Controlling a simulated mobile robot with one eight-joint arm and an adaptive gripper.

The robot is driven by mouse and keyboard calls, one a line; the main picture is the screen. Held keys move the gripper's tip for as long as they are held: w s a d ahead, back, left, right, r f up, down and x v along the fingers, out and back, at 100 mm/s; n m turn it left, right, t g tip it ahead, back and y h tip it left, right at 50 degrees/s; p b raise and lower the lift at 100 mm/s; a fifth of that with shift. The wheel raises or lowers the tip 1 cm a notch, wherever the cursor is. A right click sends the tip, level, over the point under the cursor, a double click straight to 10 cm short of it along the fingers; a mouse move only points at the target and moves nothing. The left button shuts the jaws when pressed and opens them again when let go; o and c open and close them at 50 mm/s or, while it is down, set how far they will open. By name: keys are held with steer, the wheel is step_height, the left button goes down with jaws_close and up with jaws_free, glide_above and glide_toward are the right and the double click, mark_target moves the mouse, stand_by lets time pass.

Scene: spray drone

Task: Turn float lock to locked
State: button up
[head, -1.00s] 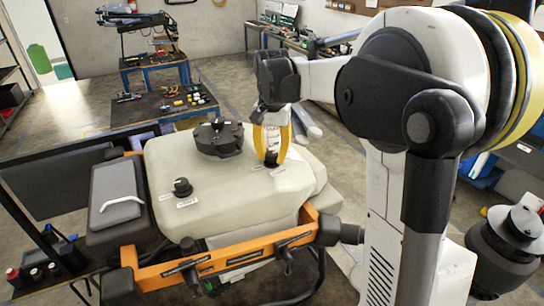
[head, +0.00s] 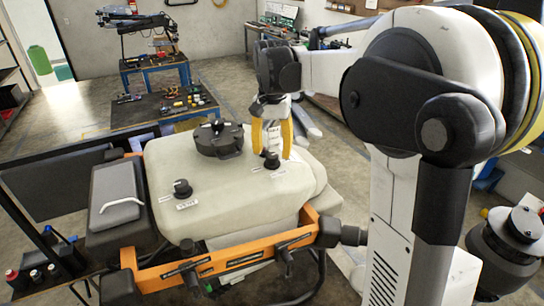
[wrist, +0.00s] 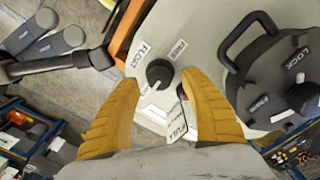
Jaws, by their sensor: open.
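The float knob (wrist: 160,73), small, round and black with a pale mark, sits on the cream tank (head: 230,190) beside a FLOAT label (wrist: 140,53). The pale mark points to the lower left in the wrist view. The same knob shows on the tank's far right part in the head view (head: 271,160). My gripper (head: 272,150) is open above the knob. Its yellow fingers stand on either side of the knob in the wrist view (wrist: 159,85), with gaps on both sides. Whether the fingertips reach down to knob height is unclear.
A large black cap (head: 219,139) with a handle stands on the tank close to my gripper; its LOCK label (wrist: 297,58) shows in the wrist view. A second black knob (head: 182,187) is nearer the front. An orange frame bar (head: 215,264) runs along the tank's front.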

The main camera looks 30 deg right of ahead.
mark_target(272, 155)
step_height(272, 155, up, 10)
steer(key=shift+f, duration=0.15)
steer(key=shift+s+f, duration=0.1)
stand_by(0.5)
